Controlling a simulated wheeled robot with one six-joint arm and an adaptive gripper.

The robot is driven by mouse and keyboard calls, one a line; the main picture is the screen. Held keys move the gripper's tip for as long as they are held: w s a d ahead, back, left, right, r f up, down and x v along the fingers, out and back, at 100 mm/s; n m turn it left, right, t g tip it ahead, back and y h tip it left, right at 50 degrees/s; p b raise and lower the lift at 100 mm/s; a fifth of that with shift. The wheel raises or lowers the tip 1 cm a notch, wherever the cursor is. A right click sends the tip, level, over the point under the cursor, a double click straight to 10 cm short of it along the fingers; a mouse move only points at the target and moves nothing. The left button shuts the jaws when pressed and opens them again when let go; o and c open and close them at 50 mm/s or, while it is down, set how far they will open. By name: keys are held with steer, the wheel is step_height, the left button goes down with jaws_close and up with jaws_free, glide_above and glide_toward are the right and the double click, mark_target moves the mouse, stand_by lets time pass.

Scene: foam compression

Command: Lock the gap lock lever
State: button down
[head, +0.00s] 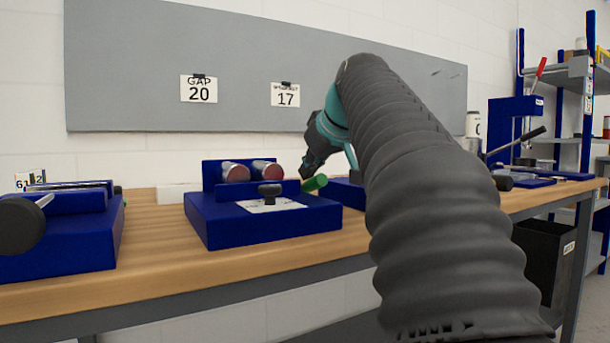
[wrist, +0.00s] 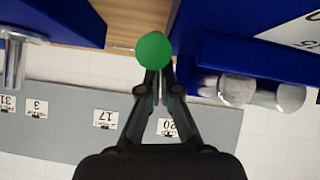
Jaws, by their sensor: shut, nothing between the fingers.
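The green-ended lever (head: 314,184), which looks like the gap lock lever, sticks out at the right side of a blue fixture (head: 225,225) on the bench. Its green end shows as a round disc in the wrist view (wrist: 154,50), in front of my fingertips. My gripper (head: 307,172) is shut and empty, pointing down beside the green end. In the wrist view my fingers (wrist: 157,75) meet just behind the green disc; I cannot tell whether they touch it. Two rollers (head: 236,173) and a black knob (head: 270,189) sit on the fixture.
The wooden bench (head: 160,250) carries another blue fixture (head: 75,235) at the left and more blue equipment (head: 515,108) at the right. My arm covers the bench right of the lever.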

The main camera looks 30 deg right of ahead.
steer(key=shift+f, duration=0.15)
steer(key=r+p, duration=0.3)
steer(key=w+a+r+p, duration=0.1)
steer(key=r, duration=0.1)
steer(key=shift+p, duration=0.4)
steer(key=f+v, duration=0.1)
steer(key=v, duration=0.8)
steer(key=shift+s, duration=0.4)
